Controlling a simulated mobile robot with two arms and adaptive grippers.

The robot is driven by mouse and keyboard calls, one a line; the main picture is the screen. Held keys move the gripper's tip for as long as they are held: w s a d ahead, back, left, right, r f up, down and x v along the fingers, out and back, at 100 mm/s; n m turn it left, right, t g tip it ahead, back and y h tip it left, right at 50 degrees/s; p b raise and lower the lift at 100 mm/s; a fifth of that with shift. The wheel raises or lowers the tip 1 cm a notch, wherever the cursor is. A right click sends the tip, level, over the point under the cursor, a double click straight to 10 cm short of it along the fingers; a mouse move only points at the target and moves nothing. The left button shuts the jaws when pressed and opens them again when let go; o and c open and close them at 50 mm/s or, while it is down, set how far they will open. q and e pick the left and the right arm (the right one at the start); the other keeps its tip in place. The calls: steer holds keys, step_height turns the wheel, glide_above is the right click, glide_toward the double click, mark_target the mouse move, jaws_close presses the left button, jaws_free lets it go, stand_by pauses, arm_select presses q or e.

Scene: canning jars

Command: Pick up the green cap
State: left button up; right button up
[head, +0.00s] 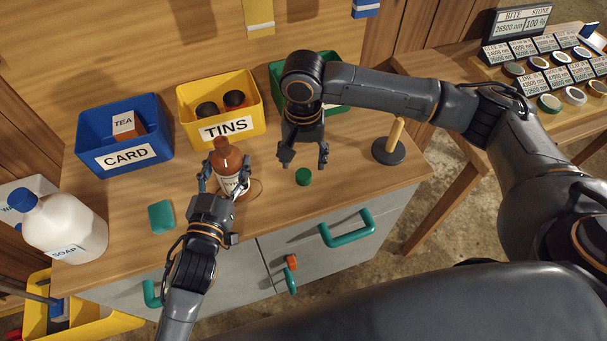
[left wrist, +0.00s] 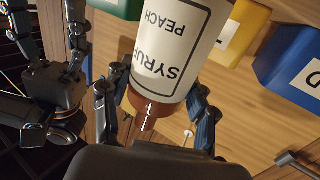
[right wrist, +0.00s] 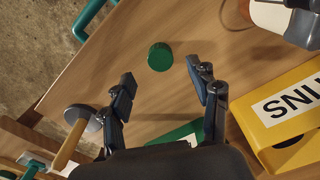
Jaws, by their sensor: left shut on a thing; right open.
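The green cap (head: 303,177) lies on the wooden counter, right of the bottle in the head view. In the right wrist view the cap (right wrist: 160,57) sits a little beyond the gap between the fingers. My right gripper (head: 304,164) is open and empty, just behind the cap and apart from it. My left gripper (head: 225,190) is shut on a brown bottle (head: 227,160) labelled SYRUP PEACH, which shows close up in the left wrist view (left wrist: 165,60). Whether the bottle touches the counter is hard to tell.
A blue CARD bin (head: 125,158), a yellow TINS bin (head: 225,131) and a green bin (head: 342,108) stand along the back. A dark-based wooden post (head: 389,151) is right of the cap. A white soap jug (head: 62,228) and a green block (head: 162,217) are left.

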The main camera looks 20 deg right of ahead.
mark_target(304, 174)
steer(key=shift+w+d+f, duration=0.1)
steer(key=shift+w+f, duration=0.05)
steer(key=shift+f, duration=2.6)
steer(key=c, duration=0.8)
